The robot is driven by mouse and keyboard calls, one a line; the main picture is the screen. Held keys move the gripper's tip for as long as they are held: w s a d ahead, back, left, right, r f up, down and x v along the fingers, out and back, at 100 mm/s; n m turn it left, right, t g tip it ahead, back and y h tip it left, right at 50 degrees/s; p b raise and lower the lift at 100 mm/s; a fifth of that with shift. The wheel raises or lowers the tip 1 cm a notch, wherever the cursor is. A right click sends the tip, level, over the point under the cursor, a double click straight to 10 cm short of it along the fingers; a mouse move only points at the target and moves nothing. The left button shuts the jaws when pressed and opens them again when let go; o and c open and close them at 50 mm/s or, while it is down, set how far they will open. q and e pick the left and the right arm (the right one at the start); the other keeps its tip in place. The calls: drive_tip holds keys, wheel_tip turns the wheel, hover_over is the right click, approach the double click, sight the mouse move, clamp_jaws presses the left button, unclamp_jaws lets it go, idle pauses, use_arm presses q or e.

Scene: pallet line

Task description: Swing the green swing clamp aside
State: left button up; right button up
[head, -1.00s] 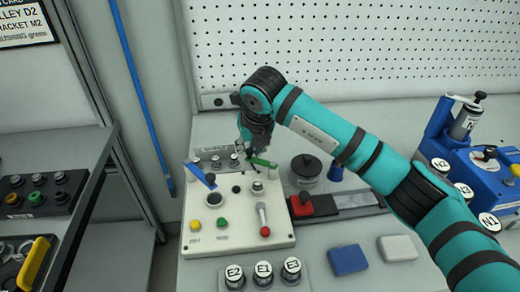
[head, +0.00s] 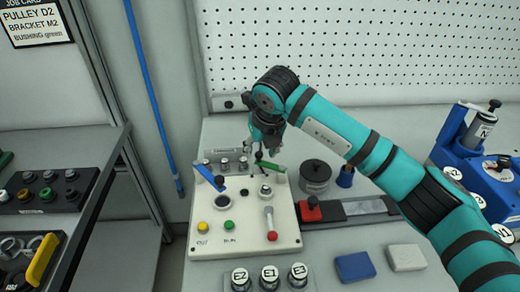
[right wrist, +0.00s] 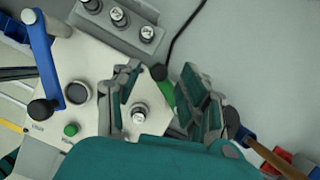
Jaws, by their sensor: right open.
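The green swing clamp (head: 273,168) is a short green arm with a black knob at the back right of the pale fixture plate (head: 255,237). It also shows in the right wrist view (right wrist: 165,92), its black knob at the far end. My right gripper (head: 263,148) is just above the clamp's knob. In the right wrist view, the right gripper (right wrist: 160,78) is open, with one finger on each side of the knob and green arm. I cannot tell whether either finger touches them. My left gripper is not in view.
A blue swing clamp (head: 206,174) is at the plate's left. A red-knobbed lever (head: 271,222) and yellow and green buttons are at its front. A rack of labelled cylinders (head: 226,164) stands behind. A black-lidded pot (head: 315,172) and red block (head: 310,210) stand right.

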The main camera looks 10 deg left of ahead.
drive_tip(key=v, duration=1.1)
drive_tip(key=shift+r, duration=0.15)
